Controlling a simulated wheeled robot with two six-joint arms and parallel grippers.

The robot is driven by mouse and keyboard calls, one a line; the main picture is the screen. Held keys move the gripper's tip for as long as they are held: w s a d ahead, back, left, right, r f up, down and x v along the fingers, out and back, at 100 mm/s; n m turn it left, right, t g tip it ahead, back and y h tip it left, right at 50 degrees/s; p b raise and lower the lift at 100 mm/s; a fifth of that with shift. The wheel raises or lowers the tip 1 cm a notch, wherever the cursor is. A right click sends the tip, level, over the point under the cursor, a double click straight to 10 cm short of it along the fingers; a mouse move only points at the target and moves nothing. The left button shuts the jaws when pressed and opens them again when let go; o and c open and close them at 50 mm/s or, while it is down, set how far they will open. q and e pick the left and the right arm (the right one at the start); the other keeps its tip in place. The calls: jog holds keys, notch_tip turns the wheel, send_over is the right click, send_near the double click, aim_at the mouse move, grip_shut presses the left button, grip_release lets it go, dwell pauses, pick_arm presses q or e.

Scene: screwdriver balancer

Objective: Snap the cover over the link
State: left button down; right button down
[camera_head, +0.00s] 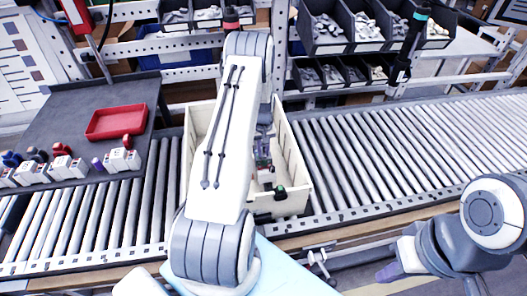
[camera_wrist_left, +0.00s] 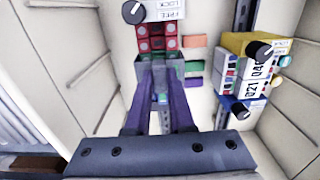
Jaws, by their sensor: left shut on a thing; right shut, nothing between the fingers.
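My left gripper (camera_wrist_left: 161,88) reaches down into a cream tote (camera_head: 296,165). In the left wrist view its purple fingers are shut on a small grey, partly see-through piece, which looks like the cover (camera_wrist_left: 149,72). That piece is right against a red block with round grey spots (camera_wrist_left: 155,38); I cannot tell whether it is seated. The link cannot be clearly made out and may be hidden under the grey piece. In the head view my left arm hides much of the tote. My right gripper (camera_head: 390,272) is shut and empty at the lower right, away from the tote.
A white module with a black knob (camera_wrist_left: 135,12) adjoins the red block. A yellow and blue knobbed assembly (camera_wrist_left: 245,75) stands to its right, near the tote wall. A roller conveyor (camera_head: 400,150) carries the tote. A red tray (camera_head: 117,122) lies on the dark left table.

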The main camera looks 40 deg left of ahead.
pick_arm(q)
jog(key=c, duration=0.7)
grip_release()
jog(key=shift+r, duration=0.1)
notch_tip(320, 180, up, 10)
jog(key=b, duration=0.3)
jog(key=shift+r, duration=0.25)
jog(key=s+d+r+m, duration=0.2)
jog(key=d+r+m, duration=0.25)
jog(key=d, duration=0.85)
jog(key=s+d+r+m, duration=0.25)
jog(key=d+r, duration=0.35)
jog(key=d, duration=0.7)
jog(key=s+d+r+m, duration=0.1)
jog(key=s+d+m, duration=0.2)
jog(key=s, duration=0.4)
jog(key=s+d+r+m, duration=0.1)
jog(key=s+d+m, duration=0.2)
jog(key=s+d, duration=0.2)
jog(key=s+d+r+m+h, duration=0.1)
jog(key=s+d+m, duration=0.3)
jog(key=s, duration=0.7)
jog(key=shift+r, duration=0.2)
